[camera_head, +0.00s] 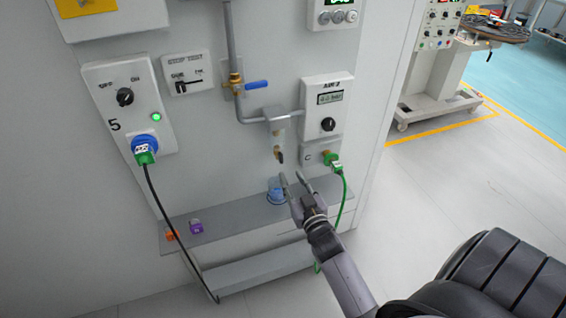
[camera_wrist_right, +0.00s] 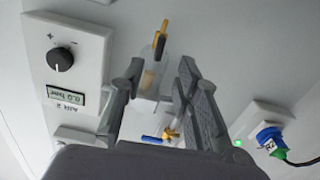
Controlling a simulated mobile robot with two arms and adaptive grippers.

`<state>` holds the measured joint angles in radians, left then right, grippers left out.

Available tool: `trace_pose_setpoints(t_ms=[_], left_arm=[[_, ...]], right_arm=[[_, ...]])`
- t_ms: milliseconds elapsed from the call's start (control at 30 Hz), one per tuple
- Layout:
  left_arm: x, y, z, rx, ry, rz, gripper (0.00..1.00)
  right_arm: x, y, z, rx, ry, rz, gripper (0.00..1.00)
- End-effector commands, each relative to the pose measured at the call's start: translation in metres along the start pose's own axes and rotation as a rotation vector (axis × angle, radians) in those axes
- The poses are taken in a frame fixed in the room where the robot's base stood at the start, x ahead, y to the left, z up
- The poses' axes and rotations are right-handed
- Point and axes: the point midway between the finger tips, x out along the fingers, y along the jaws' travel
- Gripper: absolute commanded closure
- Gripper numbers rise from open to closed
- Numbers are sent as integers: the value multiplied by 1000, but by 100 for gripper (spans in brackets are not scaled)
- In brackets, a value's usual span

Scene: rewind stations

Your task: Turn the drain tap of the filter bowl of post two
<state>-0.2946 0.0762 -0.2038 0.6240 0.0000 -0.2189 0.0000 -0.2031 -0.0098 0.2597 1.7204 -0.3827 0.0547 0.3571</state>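The filter bowl (camera_head: 277,137) hangs from a grey bracket on the panel, under the pipe. Its small drain tap (camera_head: 280,155), brass with a dark lever, points down at the bowl's lower end. In the right wrist view the picture is turned over: the drain tap (camera_wrist_right: 161,32) shows at the top, above the pale bowl (camera_wrist_right: 149,82). My right gripper (camera_head: 291,175) is open and empty, its fingertips just below the tap in the head view. In the wrist view the gripper's fingers (camera_wrist_right: 161,70) stand apart either side of the bowl's outline; contact is not visible. My left gripper is not in view.
A blue-handled valve (camera_head: 257,85) sits on the pipe. The AIR 2 box (camera_head: 328,113) and green-plugged socket (camera_head: 331,159) are right of the bowl. A blue cup (camera_head: 276,193) stands on the grey shelf (camera_head: 236,222) below, with orange and purple blocks at left.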

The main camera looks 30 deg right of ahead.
Motion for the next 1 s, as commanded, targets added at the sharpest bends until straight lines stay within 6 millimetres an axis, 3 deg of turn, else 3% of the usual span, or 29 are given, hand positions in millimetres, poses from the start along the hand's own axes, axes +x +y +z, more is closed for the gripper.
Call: trace_pose_setpoints(t_ms=[200, 400, 800, 1000], left_arm=[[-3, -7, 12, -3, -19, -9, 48], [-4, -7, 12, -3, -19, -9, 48], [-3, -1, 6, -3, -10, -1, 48], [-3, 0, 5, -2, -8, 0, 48]], right_arm=[[46, 0, -1, 0, 1, 0, 70], [70, 0, 0, 0, 0, 0, 70], [77, 0, 1, 0, -1, 0, 70], [76, 0, 0, 0, -1, 0, 83]])
